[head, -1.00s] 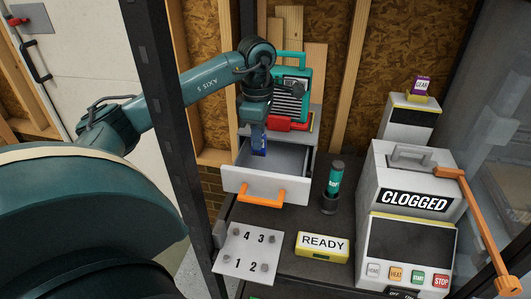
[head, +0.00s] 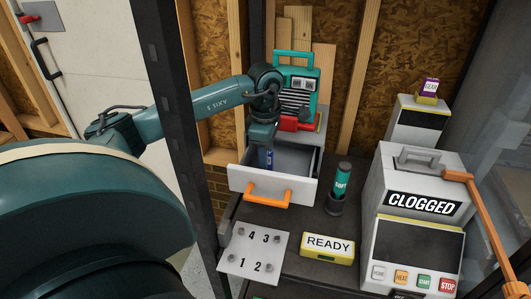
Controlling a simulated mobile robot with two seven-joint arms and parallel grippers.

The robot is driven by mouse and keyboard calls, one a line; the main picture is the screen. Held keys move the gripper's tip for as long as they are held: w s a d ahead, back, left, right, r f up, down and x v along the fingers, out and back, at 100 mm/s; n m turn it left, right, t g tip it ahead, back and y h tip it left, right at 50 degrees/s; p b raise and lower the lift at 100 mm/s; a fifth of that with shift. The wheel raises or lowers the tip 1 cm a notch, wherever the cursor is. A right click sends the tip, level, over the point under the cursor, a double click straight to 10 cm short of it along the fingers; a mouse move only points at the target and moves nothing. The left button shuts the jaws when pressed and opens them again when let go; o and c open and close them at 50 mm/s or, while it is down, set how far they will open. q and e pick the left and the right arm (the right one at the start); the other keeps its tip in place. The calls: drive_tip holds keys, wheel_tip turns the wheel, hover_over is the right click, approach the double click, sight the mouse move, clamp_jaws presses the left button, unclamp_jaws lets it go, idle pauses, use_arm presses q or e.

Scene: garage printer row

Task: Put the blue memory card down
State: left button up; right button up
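The blue memory card (head: 269,160) shows as a small blue piece at the tip of my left gripper (head: 266,150). The gripper points down and appears shut on the card; its fingers are small and partly hidden in this view. Card and gripper tip are over the opening of the pulled-out grey drawer (head: 262,185), which has an orange handle (head: 268,197). The card's lower end looks to be at or inside the drawer; I cannot tell whether it touches the floor. My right gripper is not in view.
A teal radio-like box (head: 296,85) and a red item (head: 288,123) stand on the drawer unit. A teal cylinder (head: 341,178), READY box (head: 327,248), numbered plate (head: 253,250) and CLOGGED printer (head: 415,215) are nearby.

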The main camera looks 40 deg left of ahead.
use_arm(q)
drive_tip(key=shift+o, duration=0.8)
drive_tip(key=shift+r, duration=0.1)
wheel_tip(320, 180, up, 12)
drive_tip(key=shift+p, duration=0.4)
